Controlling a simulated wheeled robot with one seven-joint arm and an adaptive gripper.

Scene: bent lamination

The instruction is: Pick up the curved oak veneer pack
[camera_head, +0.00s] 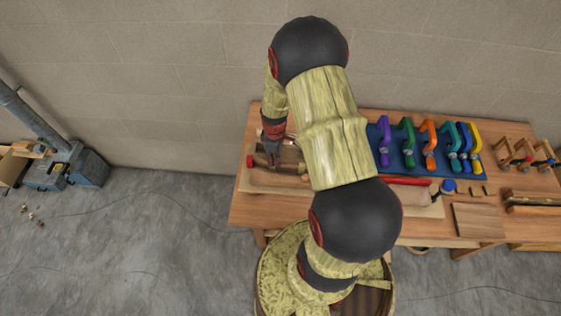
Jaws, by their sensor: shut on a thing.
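My gripper (271,157) points down over the left end of the wooden workbench (250,209), with its fingers shut. A small, tan-brown wooden piece, which looks like the curved oak veneer pack (286,169), is at the fingertips. My arm covers the area to the right of the gripper, so the pack's full outline is hidden. At this size I cannot tell whether the pack is clear of the surface beneath it. A pale sheet (434,211) lies on the bench under this area, with a long, brown curved form (270,180) on it.
A blue mat with several coloured clamps (429,142) lies at the back of the bench. Wooden clamps (520,155) stand at the right. A flat brown board (478,221) lies near the front edge. A grey machine (75,168) stands on the floor at left.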

